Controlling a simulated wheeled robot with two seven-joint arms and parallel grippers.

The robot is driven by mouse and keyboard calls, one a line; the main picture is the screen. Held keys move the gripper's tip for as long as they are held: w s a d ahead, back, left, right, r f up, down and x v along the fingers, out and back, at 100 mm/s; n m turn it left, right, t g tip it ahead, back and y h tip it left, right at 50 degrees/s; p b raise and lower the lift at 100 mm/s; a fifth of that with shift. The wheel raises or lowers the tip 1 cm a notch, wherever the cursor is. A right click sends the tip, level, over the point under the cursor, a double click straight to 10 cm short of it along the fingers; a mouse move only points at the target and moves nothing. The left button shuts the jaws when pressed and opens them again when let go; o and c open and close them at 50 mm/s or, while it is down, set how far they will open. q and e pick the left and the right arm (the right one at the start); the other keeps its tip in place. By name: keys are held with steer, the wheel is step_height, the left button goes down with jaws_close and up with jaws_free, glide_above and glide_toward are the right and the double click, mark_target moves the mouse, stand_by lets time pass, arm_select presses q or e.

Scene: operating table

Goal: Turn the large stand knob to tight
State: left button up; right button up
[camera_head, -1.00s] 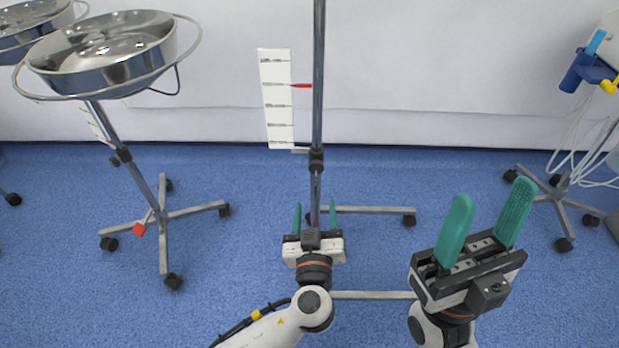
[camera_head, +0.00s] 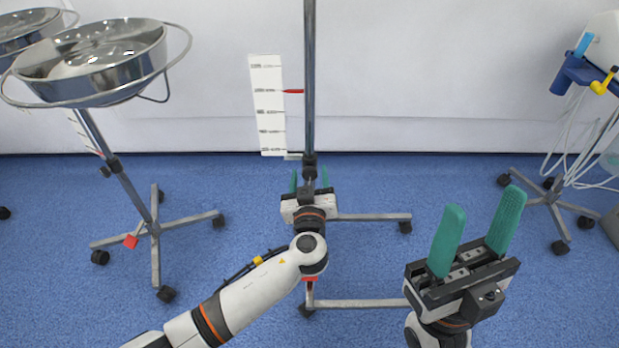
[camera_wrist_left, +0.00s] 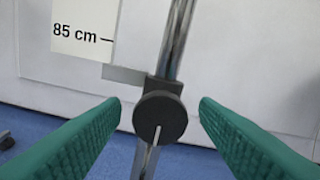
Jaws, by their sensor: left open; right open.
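The large stand knob (camera_wrist_left: 160,117) is a dark round knob with a pale line on its face, on the collar of the upright metal pole. In the left wrist view it lies between my two green fingers, a gap on each side. In the head view the collar (camera_head: 310,160) shows on the pole (camera_head: 310,80), and my gripper partly hides what is below it. My left gripper (camera_head: 309,180) is open around the knob's line of sight; I cannot tell how far in front of it. My right gripper (camera_head: 478,240) is open and empty at the right, away from the stand.
A scale card (camera_head: 267,105) with a red pointer (camera_head: 293,91) stands beside the pole. A stand with a steel basin (camera_head: 92,62) is at the left. A wheeled stand (camera_head: 552,200) with cables is at the right.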

arm_select(q)
steer(key=shift+c, duration=0.3)
steer(key=c, duration=0.9)
